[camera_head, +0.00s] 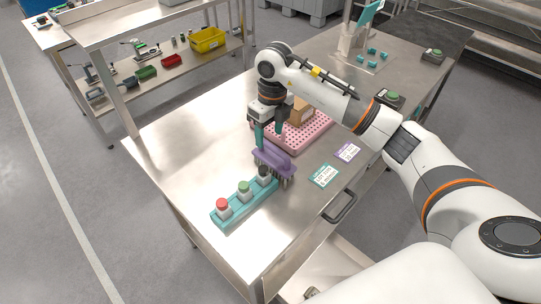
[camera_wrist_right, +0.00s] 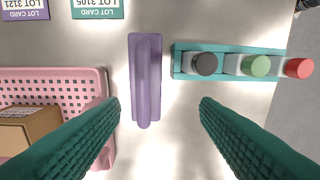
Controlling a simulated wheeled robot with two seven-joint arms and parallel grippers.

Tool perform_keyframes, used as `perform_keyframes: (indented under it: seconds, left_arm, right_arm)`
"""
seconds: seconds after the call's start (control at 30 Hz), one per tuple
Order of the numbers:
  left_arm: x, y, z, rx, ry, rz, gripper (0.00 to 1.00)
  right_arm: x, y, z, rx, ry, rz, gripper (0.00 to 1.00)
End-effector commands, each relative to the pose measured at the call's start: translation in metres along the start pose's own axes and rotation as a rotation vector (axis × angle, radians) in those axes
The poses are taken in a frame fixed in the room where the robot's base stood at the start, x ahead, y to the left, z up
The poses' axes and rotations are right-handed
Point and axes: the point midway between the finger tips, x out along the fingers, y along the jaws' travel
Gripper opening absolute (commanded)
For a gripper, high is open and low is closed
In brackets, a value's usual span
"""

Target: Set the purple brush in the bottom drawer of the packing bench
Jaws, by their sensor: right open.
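The purple brush (camera_head: 273,160) is on the metal top of the packing bench (camera_head: 190,145), bristles down, between the pink tray and the teal button holder. My right gripper (camera_head: 269,136) is open and points down at the brush; no contact shows. A bench drawer handle (camera_head: 341,207) shows at the front. Below it is a pale metal surface (camera_head: 345,262); I cannot tell whether it is the bottom drawer. My left gripper is out of view.
The pink perforated tray (camera_head: 318,136) holds a brown box (camera_head: 300,112). The teal holder (camera_head: 232,213) carries red, green and black-topped pieces close to the brush. Two lot cards (camera_head: 323,176) lie near the front edge. The bench's left part is clear.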

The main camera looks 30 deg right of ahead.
Motion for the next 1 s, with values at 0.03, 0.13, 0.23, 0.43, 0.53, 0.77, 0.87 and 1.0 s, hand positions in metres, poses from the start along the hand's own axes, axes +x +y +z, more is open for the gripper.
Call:
perform_keyframes:
  seconds: [0.03, 0.13, 0.23, 0.43, 0.53, 0.77, 0.87, 1.0]
  left_arm:
    - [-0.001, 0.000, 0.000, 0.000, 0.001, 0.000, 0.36]
    - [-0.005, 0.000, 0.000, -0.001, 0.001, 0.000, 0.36]
    - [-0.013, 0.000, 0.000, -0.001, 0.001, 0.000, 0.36]
    - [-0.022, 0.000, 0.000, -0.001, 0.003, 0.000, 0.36]
    - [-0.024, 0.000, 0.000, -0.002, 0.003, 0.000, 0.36]
    - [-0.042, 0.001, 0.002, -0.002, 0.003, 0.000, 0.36]
    - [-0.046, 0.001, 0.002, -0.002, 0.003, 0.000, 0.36]
    - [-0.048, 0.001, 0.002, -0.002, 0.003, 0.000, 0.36]
  right_arm:
    - [-0.002, 0.007, 0.003, 0.012, -0.019, 0.028, 0.56]
    - [0.003, 0.014, 0.006, 0.022, -0.039, 0.053, 0.56]
    - [0.020, 0.015, 0.008, 0.024, -0.043, 0.053, 0.56]
    - [0.052, 0.016, 0.008, 0.022, -0.039, 0.051, 0.56]
    - [0.060, 0.017, 0.008, 0.021, -0.037, 0.052, 0.56]
    - [0.083, 0.019, 0.011, 0.023, -0.040, 0.049, 0.56]
    - [0.099, 0.021, 0.011, 0.022, -0.037, 0.049, 0.56]
    - [0.112, 0.022, 0.011, 0.021, -0.036, 0.050, 0.56]
